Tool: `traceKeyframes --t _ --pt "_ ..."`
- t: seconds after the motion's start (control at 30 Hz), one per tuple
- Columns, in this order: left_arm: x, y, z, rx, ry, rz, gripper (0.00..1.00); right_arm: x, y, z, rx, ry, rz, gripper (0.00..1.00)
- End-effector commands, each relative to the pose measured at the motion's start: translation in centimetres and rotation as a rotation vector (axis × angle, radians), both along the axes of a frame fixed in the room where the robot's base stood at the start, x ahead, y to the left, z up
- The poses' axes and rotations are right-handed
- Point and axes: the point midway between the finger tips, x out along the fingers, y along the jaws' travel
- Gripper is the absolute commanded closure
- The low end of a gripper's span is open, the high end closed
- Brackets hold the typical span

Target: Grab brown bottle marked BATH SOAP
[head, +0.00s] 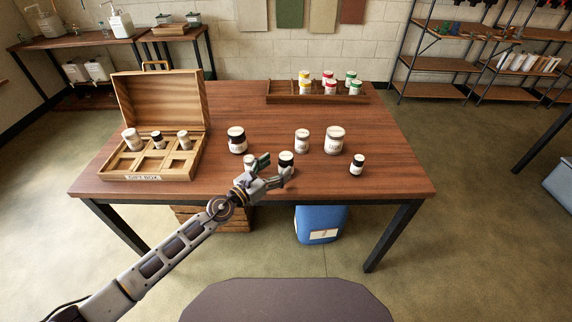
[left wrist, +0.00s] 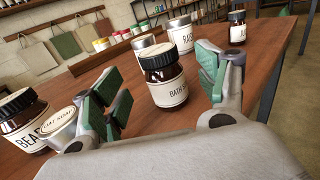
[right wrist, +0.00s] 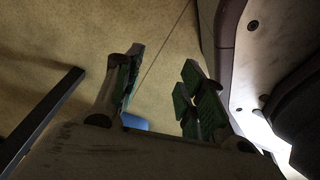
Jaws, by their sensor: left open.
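The brown BATH SOAP bottle (left wrist: 165,88) has a black lid and a cream label reading "BATH S…". In the head view this bottle (head: 287,160) stands upright near the table's front edge, partly hidden by my gripper. My left gripper (head: 275,170) is open just in front of it. In the left wrist view, the green-padded fingers of that gripper (left wrist: 160,80) appear on either side of the bottle, with visible gaps. I cannot tell if the bottle is fully between them. My right gripper (right wrist: 162,85) is open and empty, over the floor, outside the head view.
An OAT SOAP jar (left wrist: 58,126) and a brown BEARD jar (left wrist: 27,122) stand close to the left finger. Two silver-lidded jars (head: 302,141) (head: 335,140) stand behind; a small brown bottle (head: 358,164) is right. An open gift box (head: 150,174) stands left. A rack (head: 285,98) holds colourful jars.

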Motion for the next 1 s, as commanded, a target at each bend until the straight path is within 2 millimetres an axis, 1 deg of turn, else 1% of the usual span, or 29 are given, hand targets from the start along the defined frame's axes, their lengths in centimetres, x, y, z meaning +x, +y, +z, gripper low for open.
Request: traceKeyframes --t 0.23,0.43,0.57,0.7,1.0 --pt "0.8 -0.8 0.5 -0.001 -0.001 0.000 0.26 -0.3 -0.1 0.3 0.000 -0.004 0.001 0.60" --pt "2.3 -2.2 1.0 -0.001 -0.001 0.000 0.26 -1.8 -1.0 -0.2 -0.010 0.015 0.003 0.60" --pt "3.1 -2.9 0.8 -0.001 -0.001 0.001 0.26 -2.4 -1.5 -0.7 -0.017 0.024 0.004 0.60" --pt "3.7 -3.4 0.8 0.001 0.000 0.001 0.26 -2.2 -1.5 -0.6 -0.017 0.021 0.004 0.60" --pt "3.8 -3.5 0.7 0.001 0.001 0.001 0.26 -1.8 -1.3 -0.5 -0.013 0.015 0.003 0.60"
